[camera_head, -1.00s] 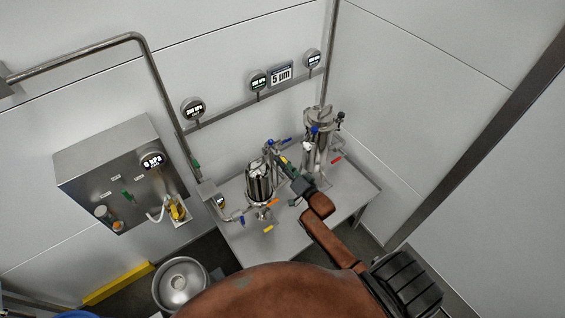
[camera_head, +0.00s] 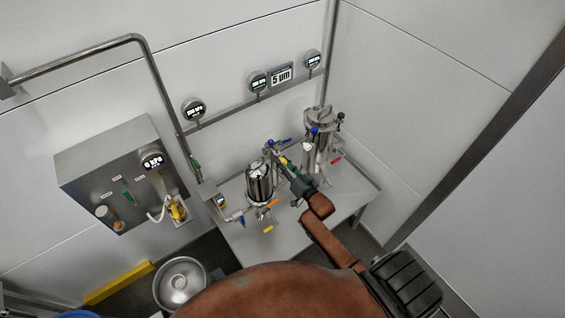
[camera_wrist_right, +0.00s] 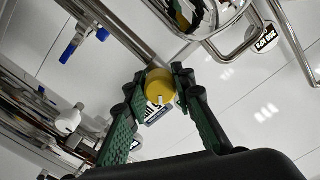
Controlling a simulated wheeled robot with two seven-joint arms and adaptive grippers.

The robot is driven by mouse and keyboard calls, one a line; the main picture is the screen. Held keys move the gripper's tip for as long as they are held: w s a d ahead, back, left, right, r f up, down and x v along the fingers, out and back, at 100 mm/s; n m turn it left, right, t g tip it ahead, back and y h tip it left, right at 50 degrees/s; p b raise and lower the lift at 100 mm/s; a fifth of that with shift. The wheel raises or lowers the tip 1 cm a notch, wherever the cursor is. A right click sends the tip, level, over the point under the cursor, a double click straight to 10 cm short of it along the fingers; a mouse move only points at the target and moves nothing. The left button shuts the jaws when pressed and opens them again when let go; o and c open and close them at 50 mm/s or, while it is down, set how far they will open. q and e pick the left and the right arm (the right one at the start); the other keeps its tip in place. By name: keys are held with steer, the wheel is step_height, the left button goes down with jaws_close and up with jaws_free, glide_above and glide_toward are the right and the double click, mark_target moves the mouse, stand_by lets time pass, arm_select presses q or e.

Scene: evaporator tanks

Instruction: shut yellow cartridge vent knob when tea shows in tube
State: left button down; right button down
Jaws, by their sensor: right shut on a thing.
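The yellow vent knob (camera_wrist_right: 160,82) shows in the right wrist view, between the green-padded fingertips of my right gripper (camera_wrist_right: 158,88). The gripper is shut on it, and a small white mark shows on the knob's face. In the head view my right gripper (camera_head: 287,168) reaches over the steel table between two steel housings. The left housing is a rounded one (camera_head: 260,182); the right one is a taller cylinder (camera_head: 318,140). The knob is hard to make out there. I cannot make out the tube or any tea in it. My left gripper is not in view.
A steel control box (camera_head: 110,175) hangs on the left wall. Round gauges (camera_head: 258,82) line the back wall. The table's front right is bare (camera_head: 345,200).

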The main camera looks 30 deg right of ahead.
steer(key=n, duration=0.4)
steer(key=shift+n, duration=2.3)
steer(key=c, duration=1.6)
jaws_free()
steer(key=shift+s, duration=0.1)
steer(key=s, duration=0.8)
steer(key=s+d, duration=0.1)
steer(key=s, duration=0.2)
steer(key=shift+s, duration=0.4)
